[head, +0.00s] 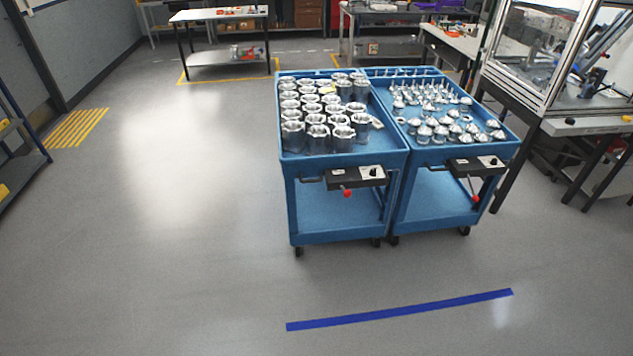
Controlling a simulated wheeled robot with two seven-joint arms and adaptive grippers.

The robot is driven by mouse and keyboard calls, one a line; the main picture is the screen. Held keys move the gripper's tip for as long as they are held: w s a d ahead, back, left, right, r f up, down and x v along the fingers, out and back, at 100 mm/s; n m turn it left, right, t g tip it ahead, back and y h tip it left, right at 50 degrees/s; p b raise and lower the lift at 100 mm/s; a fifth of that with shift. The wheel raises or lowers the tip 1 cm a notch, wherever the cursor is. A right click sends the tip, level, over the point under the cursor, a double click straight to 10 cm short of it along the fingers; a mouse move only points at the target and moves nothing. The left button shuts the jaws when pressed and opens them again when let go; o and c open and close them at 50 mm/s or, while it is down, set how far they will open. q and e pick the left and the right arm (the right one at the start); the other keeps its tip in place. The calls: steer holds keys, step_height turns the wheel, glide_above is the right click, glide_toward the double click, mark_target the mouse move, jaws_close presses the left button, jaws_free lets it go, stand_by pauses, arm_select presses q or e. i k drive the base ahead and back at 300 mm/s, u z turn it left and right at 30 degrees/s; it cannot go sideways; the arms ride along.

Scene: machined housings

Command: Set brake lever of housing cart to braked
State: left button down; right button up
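Two blue carts stand side by side right of centre. The left cart (300,167) carries rows of silver cylindrical metal parts (317,138) that look like housings. On its near end is a black box (356,177) with a brake lever whose red knob (347,193) sits just below the box, pointing toward me. The lever's rod is mostly hidden, so I cannot tell its exact setting. The right cart (425,153) carries smaller pointed metal parts; its lever with a red knob (475,199) hangs downward. Neither of my grippers is in view.
The grey floor in front and left of the carts is clear. A blue floor stripe (400,310) lies before them. A glass-walled machine (545,60) and its bench stand close at the right. A white-topped table (218,14) is at the back.

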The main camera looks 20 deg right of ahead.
mark_target(347, 193)
steer(key=z, duration=0.05)
steer(key=i, duration=0.7)
steer(key=z, duration=0.85)
steer(key=i, duration=0.6)
steer(key=z, duration=0.5)
